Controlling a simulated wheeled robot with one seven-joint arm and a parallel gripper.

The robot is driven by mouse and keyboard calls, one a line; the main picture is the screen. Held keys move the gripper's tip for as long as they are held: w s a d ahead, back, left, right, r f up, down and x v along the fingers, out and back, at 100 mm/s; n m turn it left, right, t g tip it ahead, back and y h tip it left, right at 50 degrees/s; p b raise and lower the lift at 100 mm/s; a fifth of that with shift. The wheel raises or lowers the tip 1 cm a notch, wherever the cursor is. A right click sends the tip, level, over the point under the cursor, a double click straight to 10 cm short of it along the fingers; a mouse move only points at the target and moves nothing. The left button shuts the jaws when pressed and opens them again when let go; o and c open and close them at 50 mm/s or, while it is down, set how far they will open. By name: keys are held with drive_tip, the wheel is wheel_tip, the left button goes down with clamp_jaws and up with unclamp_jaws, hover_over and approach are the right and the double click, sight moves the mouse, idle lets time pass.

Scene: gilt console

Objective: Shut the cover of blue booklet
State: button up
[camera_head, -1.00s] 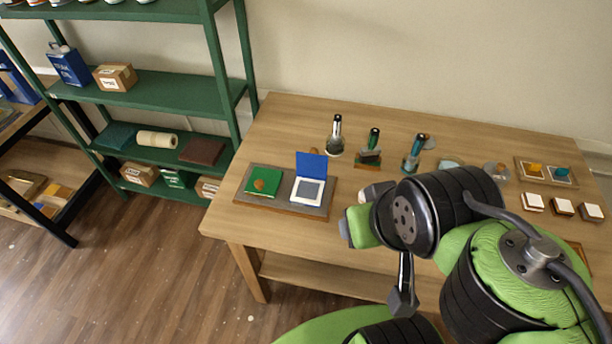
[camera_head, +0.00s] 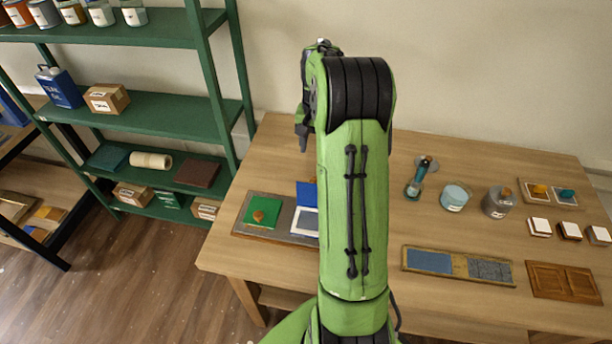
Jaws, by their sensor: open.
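The blue booklet (camera_head: 306,195) lies on a grey tray with a wooden rim (camera_head: 250,236) at the table's left. Its blue cover stands raised at the back, and its white-bordered page lies bare in front. My green arm hides the right part of the booklet. My gripper (camera_head: 304,138) shows only in part, as a dark finger left of my arm's black joint. It appears above and behind the booklet in the picture, apart from it. The rest of the gripper is hidden, and I see nothing held.
A green booklet (camera_head: 262,211) with a round brown knob or seal lies left of the blue one. A green shelf (camera_head: 140,105) stands left.

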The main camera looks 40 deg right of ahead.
sight(315, 179)
drive_tip(key=f, duration=1.3)
drive_tip(key=shift+w+d+f, duration=0.15)
drive_tip(key=shift+w, duration=0.1)
clamp_jaws()
